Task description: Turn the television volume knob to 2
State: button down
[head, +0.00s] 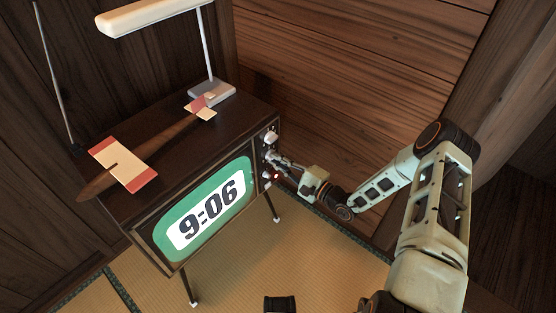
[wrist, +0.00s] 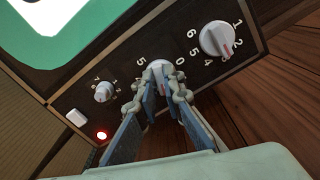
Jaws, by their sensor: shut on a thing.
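The television (head: 252,130) has a dark wooden case and its green screen shows 9:06. Its control panel fills the wrist view. My gripper (wrist: 163,92) is shut on the middle white knob (wrist: 157,68), one finger on each side. It also shows at the panel in the head view (head: 270,158). The numbers 5 and 0 show beside this knob; my fingers hide other marks. A reddish mark on it shows between the fingers. A larger white knob (wrist: 214,38) is at upper right, a smaller one (wrist: 103,92) at lower left. No label naming the volume knob is legible.
A white button (wrist: 76,117) and a lit red lamp (wrist: 101,135) sit low on the panel. A model plane (head: 150,158) and a white desk lamp (head: 211,93) stand on the television. A wooden wall (head: 350,80) is behind; tatami (head: 320,255) lies in front.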

jog(key=shift+n, duration=0.8)
jog(key=shift+d, duration=0.1)
jog(key=c, duration=2.3)
grip_release()
jog(key=v, duration=1.2)
jog(key=shift+s, duration=0.1)
